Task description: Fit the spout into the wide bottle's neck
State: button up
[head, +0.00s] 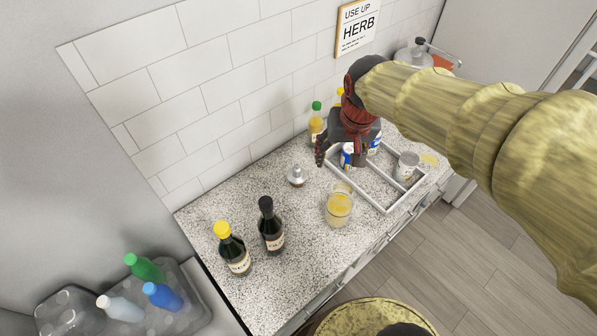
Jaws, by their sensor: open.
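A wide, clear bottle (339,209) with yellow contents stands upright on the speckled counter, near its front edge; its neck is at the top. A small silvery piece with a darker tip (296,176), which looks like the spout, stands on the counter to the left of the bottle and behind it, apart from it. My gripper (340,158), dark with red parts, hangs above the counter's back part, to the right of the spout and behind the bottle. It is open, and I see nothing held in it. Its far finger is partly hidden.
Two dark sauce bottles, one yellow-capped (232,248) and one black-capped (270,225), stand at the counter's left. A white divided rack (390,206) with cans lies right of the wide bottle. A green-capped bottle (316,122) stands by the tiled wall.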

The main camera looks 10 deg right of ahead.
jog(key=g+p, duration=0.2)
jog(key=p, duration=0.1)
send_near(297, 164)
jog(key=s+d+r, duration=0.3)
jog(key=d, duration=0.1)
jog(key=shift+m+g, duration=0.6)
jog(key=w+a+f+p, duration=0.1)
jog(key=f, duration=0.2)
jog(key=w+a+f+p, duration=0.1)
jog(key=f, duration=0.3)
jog(key=w+a+f+p, duration=0.1)
jog(key=w+a+f, duration=0.1)
jog(key=f, duration=0.2)
jog(key=shift+f, duration=0.25)
notch_tip(297, 164, down, 8)
jog(key=shift+a+f, duration=0.1)
jog(key=c, duration=0.4)
jog(key=c, duration=0.5)
